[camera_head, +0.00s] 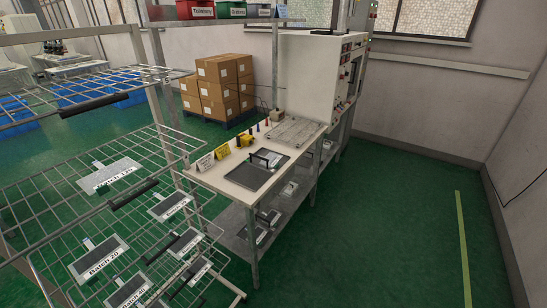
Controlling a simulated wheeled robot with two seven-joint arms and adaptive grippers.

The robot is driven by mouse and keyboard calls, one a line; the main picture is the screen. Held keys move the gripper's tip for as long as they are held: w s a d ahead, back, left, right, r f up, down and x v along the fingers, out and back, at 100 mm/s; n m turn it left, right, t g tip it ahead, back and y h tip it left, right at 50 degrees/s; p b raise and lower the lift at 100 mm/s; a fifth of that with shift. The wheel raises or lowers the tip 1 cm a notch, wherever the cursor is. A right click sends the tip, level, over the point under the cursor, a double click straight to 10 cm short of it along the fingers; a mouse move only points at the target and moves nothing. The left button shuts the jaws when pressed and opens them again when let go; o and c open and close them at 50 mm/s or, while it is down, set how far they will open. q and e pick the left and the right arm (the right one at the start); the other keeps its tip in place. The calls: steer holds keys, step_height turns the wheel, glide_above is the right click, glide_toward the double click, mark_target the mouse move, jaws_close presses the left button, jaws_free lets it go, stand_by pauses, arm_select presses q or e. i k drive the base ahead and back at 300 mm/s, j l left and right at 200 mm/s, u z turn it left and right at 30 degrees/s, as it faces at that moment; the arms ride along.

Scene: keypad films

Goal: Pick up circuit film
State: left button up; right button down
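Several keypad films with white labels lie on the wire rack at the left. A pale film (111,175) labelled Batch with a number lies on the middle shelf. A dark grey film (98,258) labelled Batch 20 lies lower, with more films (169,206) around it. A dark flat panel (248,177) lies on the front of the workbench (222,183), with a small black handle-like part by it. I cannot tell which of these is the circuit film. Neither gripper shows in this view.
The wire rack (150,140) stands left of the bench, its bars partly covering the view. A white machine (308,75) stands behind the bench. Cartons (224,88) are stacked on a pallet at the back. Green floor (390,220) at the right is clear up to the wall.

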mark_target(275, 158)
steer(key=i+l+u, duration=0.15)
steer(key=i+l, duration=0.55)
steer(key=i+l+u, duration=0.2)
steer(key=i+l, duration=0.45)
steer(key=l, duration=0.15)
